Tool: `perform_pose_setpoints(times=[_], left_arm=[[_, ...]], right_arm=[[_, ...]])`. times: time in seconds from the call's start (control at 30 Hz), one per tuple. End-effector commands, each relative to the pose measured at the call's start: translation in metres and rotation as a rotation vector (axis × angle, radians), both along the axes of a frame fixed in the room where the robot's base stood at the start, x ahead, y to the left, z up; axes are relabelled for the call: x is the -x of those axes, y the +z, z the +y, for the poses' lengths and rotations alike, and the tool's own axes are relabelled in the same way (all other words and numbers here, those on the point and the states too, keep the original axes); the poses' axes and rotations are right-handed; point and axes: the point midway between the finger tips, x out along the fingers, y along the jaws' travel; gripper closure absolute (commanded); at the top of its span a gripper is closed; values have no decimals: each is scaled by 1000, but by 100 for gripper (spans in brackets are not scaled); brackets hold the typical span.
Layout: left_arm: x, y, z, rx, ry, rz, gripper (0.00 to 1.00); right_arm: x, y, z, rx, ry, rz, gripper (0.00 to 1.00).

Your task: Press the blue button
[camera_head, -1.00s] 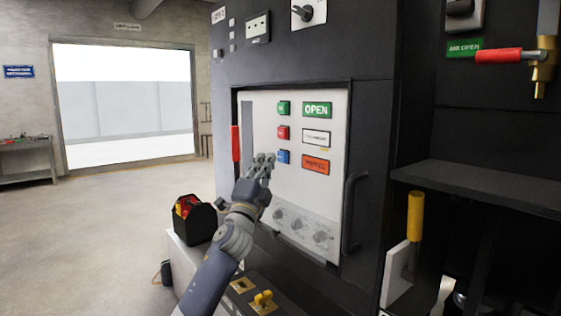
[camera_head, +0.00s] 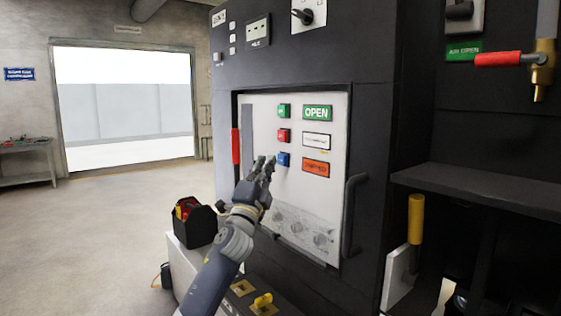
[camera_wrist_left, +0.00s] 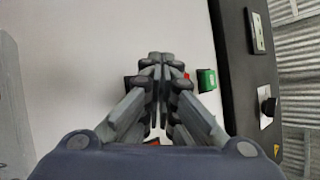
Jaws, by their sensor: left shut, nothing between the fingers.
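My right gripper is not in view.
Labels including a green OPEN sign (camera_head: 317,113) are right of the buttons. A red handle (camera_head: 236,146) is at the panel's left edge and a dark handle (camera_head: 353,214) at its right. A black toolbox (camera_head: 194,222) stands lower left. Open floor lies left.

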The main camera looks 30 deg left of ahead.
Motion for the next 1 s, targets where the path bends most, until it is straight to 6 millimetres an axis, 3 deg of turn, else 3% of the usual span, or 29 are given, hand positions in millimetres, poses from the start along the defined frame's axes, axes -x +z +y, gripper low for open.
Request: perform_pose_setpoints(times=[1.0], left_arm=[[-8,0,-3,0,0,0,100]], right_arm=[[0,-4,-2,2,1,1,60]])
